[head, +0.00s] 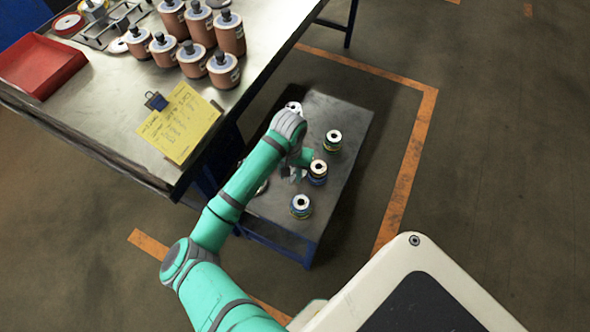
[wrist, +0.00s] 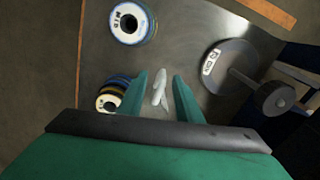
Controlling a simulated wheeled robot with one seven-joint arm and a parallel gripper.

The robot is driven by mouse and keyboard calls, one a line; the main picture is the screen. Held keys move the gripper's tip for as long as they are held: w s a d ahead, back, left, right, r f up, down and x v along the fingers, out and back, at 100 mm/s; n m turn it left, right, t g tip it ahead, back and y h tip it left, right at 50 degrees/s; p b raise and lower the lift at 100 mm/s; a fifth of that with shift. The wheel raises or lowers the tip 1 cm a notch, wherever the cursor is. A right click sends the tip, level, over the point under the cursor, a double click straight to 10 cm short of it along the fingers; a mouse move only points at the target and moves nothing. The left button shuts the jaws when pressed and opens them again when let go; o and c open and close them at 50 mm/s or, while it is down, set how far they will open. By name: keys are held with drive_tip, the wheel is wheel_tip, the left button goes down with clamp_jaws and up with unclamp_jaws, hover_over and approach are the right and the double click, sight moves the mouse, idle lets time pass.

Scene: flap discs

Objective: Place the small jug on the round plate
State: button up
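I cannot make out a jug or a plain round plate for certain. My gripper (wrist: 161,82) is open over the low grey table, with its two teal fingers apart. A small pale grey object (wrist: 160,88) shows between the fingers in the wrist view; its shape is unclear and I cannot tell whether it touches them. In the head view my wrist partly hides this area (head: 297,173). A dark round disc (wrist: 222,62) with a white label, a bar and a knob lies to the right of the fingers in the wrist view.
Stacks of ringed discs stand on the low table (head: 345,112): one at the back (head: 333,140), one in the middle (head: 317,172), one near the front (head: 301,205). The workbench (head: 120,95) at left holds brown jars (head: 230,35), a red tray (head: 40,65) and a yellow sheet (head: 180,125).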

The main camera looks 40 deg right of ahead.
sight(290, 183)
drive_tip(key=shift+s+a+f, duration=0.1)
drive_tip(key=shift+f, duration=1)
drive_tip(key=shift+a+f, duration=0.1)
drive_tip(key=shift+f, duration=1)
clamp_jaws()
